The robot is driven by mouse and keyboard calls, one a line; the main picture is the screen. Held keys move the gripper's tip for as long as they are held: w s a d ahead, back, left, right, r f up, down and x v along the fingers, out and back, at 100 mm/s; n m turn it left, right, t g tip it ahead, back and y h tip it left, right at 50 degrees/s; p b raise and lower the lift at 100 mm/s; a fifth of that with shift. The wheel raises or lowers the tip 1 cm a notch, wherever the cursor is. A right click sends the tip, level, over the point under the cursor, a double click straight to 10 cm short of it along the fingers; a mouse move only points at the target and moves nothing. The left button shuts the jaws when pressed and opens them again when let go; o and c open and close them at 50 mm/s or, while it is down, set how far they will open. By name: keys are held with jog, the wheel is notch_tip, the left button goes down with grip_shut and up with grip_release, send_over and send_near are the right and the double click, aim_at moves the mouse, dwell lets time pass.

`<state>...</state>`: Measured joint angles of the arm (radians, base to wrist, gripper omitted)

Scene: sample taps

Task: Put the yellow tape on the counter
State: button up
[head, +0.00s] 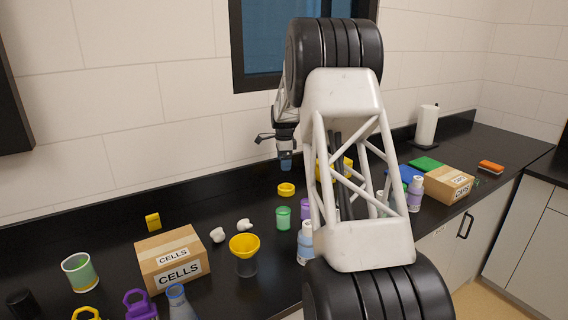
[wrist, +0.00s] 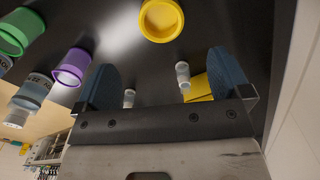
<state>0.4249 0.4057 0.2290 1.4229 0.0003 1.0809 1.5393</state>
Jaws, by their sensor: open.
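My gripper (head: 286,164) is above the counter near the back wall, a little above the tape in the head view. In the wrist view my gripper (wrist: 167,68) has its two blue fingers wide apart with nothing held between them. My arm's links hide part of the counter.
A green jar (head: 283,218), a purple container (head: 306,209) and a bottle (head: 306,244) stand near the tape. A yellow funnel (head: 245,246) and a CELLS box (head: 172,259) are to the left. A CAPS box (head: 444,185) is to the right.

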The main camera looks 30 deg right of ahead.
dwell(0.6)
jog(key=s+a+r+n+t, duration=0.1)
jog(key=s+a+r+n, duration=0.55)
jog(key=s+a, duration=0.65)
jog(key=s+a+r+n, duration=0.5)
jog(key=s+a+r, duration=0.3)
jog(key=s+a, duration=0.5)
jog(key=s+a+f+n, duration=0.2)
jog(key=s+a+n, duration=0.1)
jog(key=s, duration=0.7)
jog(key=s+a+f+n+t, duration=0.1)
jog(key=s+a+n, duration=0.3)
jog(key=s, duration=0.6)
jog(key=s+a+f+n, duration=0.2)
jog(key=s+a+n, duration=0.2)
jog(key=s, duration=0.7)
jog(key=shift+a+f+t, duration=0.3)
jog(key=shift+a+f, duration=0.1)
jog(key=shift+a, duration=0.45)
